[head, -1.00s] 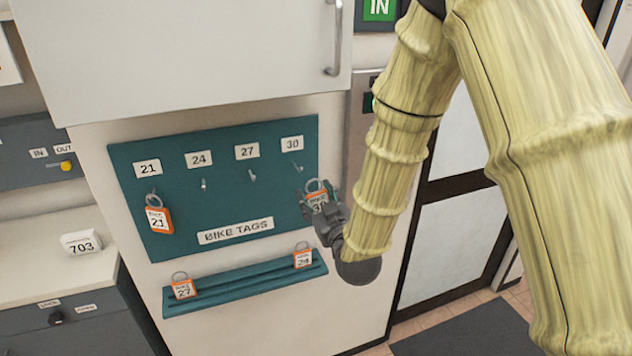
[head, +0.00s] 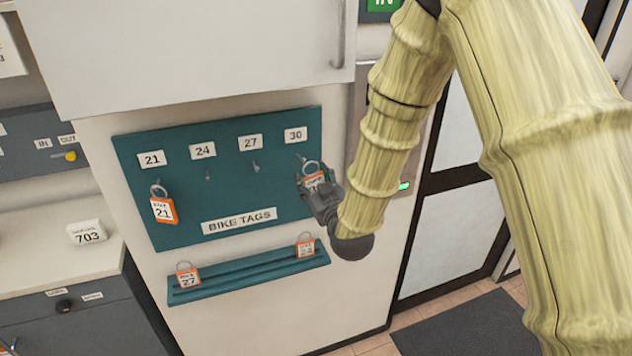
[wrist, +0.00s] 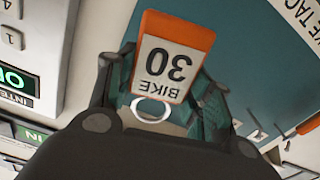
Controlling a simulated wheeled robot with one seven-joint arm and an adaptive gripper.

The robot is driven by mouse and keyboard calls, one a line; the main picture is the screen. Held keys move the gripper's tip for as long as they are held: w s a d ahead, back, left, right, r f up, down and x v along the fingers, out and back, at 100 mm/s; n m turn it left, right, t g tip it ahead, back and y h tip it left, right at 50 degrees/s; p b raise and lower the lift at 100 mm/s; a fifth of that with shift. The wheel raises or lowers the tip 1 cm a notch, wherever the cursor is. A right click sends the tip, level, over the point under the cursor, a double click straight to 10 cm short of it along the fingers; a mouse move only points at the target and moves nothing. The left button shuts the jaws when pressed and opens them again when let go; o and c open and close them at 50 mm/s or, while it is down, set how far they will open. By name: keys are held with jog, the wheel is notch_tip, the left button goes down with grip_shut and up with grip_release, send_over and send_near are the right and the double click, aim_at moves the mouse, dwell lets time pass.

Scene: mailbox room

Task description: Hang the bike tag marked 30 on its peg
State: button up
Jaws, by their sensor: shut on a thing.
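The bike tag marked 30 (head: 314,182) is orange and white with a metal ring at its top. My gripper (head: 319,193) is shut on it, in front of the right side of the teal board. The wrist view shows the tag (wrist: 172,62) upside down between the fingers (wrist: 158,95), with its ring (wrist: 150,110) towards the palm. The peg under label 30 (head: 302,157) is just above and left of the ring in the head view. I cannot tell whether the ring touches the peg. The gripper hides the tag's lower part in the head view.
Tag 21 (head: 163,210) hangs on its peg at the left. Pegs 24 (head: 207,175) and 27 (head: 255,167) are bare. Tags 27 (head: 188,279) and 24 (head: 306,249) stand on the ledge (head: 248,275) below. A white cabinet (head: 200,50) juts out above the board.

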jog(key=shift+w+a+f+b, duration=0.2)
jog(key=shift+w+a+f, duration=0.15)
jog(key=shift+w, duration=0.6)
jog(key=shift+w+a+f+b, duration=0.3)
jog(key=shift+w+f, duration=0.1)
jog(key=shift+w, duration=0.6)
jog(key=shift+w+a+f+b, duration=0.15)
jog(key=shift+w+a+f, duration=0.2)
jog(key=shift+w, duration=0.6)
jog(key=o, duration=1.1)
